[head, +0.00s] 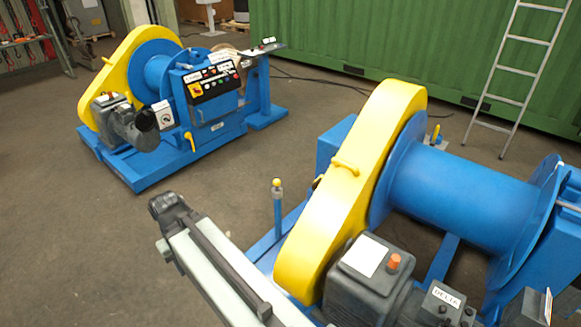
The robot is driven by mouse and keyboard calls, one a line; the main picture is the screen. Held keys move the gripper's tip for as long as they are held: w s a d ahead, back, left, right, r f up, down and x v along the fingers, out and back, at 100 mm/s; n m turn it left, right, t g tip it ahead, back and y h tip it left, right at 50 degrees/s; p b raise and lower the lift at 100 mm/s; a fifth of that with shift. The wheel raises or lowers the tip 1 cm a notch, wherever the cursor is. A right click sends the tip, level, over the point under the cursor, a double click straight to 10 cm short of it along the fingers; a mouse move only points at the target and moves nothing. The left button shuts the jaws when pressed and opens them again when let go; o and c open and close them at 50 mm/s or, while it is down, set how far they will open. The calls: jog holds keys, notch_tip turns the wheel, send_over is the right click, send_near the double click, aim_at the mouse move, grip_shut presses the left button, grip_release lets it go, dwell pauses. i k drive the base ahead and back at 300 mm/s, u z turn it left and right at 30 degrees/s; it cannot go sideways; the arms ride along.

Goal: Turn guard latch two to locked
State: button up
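A yellow guard (330,215) stands upright on the near blue winch. A yellow handle (345,165) sits on its face, and a dark part shows at its left edge. A second yellow guard (125,75) on the far blue winch carries a small yellow handle (107,62). I cannot tell which part is guard latch two or how it is set; no latch number is readable. My grey arm (230,270) reaches in from the bottom to a dark joint, left of the near guard and apart from it. No gripper fingers show.
A blue post with a yellow knob (277,190) stands left of the near guard. A dark motor (370,280) with an orange cap sits in front. A control panel (210,80) faces me on the far winch. A ladder (515,75) leans on the green container (400,40). Floor between the winches is clear.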

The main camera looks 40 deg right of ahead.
aim_at(315, 185)
jog(key=u, duration=0.05)
jog(key=i, duration=2.05)
jog(key=z, duration=0.05)
